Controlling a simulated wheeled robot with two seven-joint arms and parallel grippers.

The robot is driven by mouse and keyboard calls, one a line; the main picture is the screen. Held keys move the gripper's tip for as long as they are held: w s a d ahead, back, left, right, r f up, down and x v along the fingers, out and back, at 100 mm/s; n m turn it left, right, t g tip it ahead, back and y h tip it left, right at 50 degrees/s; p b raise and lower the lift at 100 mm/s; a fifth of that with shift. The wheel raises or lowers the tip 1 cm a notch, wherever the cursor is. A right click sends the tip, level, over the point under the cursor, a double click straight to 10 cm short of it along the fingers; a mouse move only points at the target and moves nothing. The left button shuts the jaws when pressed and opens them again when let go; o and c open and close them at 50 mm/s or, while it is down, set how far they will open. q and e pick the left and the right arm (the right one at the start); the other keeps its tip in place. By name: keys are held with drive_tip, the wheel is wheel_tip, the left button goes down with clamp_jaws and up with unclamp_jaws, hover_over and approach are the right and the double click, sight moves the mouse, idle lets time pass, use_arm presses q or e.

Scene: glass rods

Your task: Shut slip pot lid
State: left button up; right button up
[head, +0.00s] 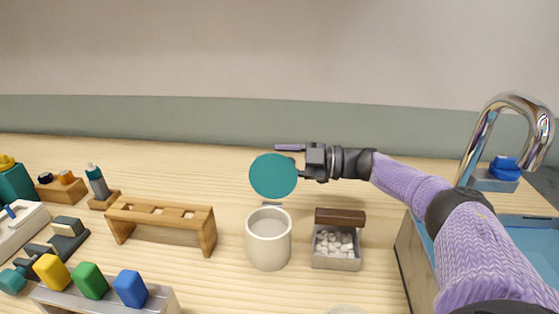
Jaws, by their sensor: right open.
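The slip pot (268,245) is a cream cylinder on the wooden counter, with its mouth open. Its round teal lid (273,177) stands raised at the back of the pot, its flat face toward me. A small grey piece shows between the lid and the pot's back rim. My right gripper (287,157) is open at the lid's upper right edge, its fingers pointing left. Part of it is hidden behind the lid, and I cannot tell whether it touches. My left gripper is out of view.
A grey box of white pieces (335,244) with a brown block at its back stands right of the pot. A wooden rack (160,216) stands to the left. Coloured blocks (130,288) sit front left. A blue sink with a chrome tap (487,125) is at right.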

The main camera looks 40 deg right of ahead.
drive_tip(key=shift+w+a, duration=0.3)
drive_tip(key=shift+w, duration=0.1)
drive_tip(key=c, duration=0.7)
drive_tip(key=shift+r, duration=0.1)
clamp_jaws()
